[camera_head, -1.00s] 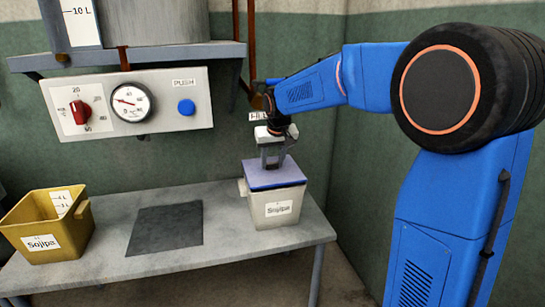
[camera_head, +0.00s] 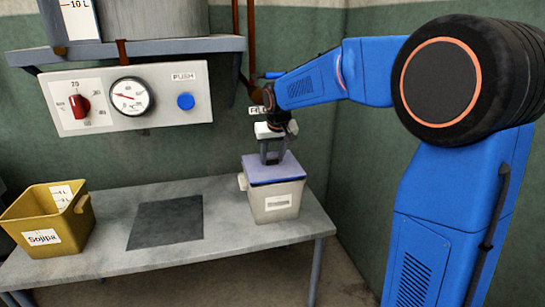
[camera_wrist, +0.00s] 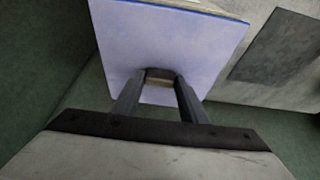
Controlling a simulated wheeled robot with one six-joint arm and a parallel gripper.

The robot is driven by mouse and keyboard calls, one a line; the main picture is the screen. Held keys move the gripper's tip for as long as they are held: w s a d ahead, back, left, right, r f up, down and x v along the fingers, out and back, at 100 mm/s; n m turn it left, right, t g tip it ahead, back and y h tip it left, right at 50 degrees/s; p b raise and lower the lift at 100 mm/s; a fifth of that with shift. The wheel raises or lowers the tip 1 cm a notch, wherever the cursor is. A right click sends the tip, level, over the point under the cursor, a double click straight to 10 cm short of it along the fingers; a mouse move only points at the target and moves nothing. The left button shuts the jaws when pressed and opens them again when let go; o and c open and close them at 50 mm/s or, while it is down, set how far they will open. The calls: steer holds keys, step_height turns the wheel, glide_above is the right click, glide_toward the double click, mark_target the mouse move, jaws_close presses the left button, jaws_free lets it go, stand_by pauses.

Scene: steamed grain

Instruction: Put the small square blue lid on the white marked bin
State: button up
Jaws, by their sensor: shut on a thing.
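The small square blue lid (camera_head: 273,169) lies over the top of the white marked bin (camera_head: 260,205), which stands at the right end of the table with a label on its front. The lid looks roughly level, with its edges near the bin's rim; I cannot tell whether it is fully seated. My gripper (camera_head: 272,158) is above the lid, pointing down, shut on the lid's small handle. In the wrist view the fingers of my gripper (camera_wrist: 160,90) close around the brownish handle on the pale blue lid (camera_wrist: 190,50). The bin's inside is hidden.
A yellow bin (camera_head: 50,215) stands open at the table's left end. A dark square mat (camera_head: 166,222) lies mid-table with bare table (camera_head: 222,230) around it. A control panel (camera_head: 140,98) with a red knob, gauge and blue button hangs behind, under a shelf (camera_head: 140,48).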

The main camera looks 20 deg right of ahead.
steer(key=shift+f, duration=0.6)
stand_by(0.6)
steer(key=o, duration=1.3)
steer(key=v, duration=1.6)
steer(key=s+d+f, duration=0.3)
steer(key=s, duration=0.7)
steer(key=s+d+f, duration=0.2)
steer(key=s+f, duration=0.1)
steer(key=s, duration=0.8)
steer(key=s+d+f, duration=0.2)
steer(key=s+f, duration=0.9)
steer(key=s, duration=0.4)
steer(key=shift+s+f, duration=0.25)
steer(key=shift+f, duration=0.15)
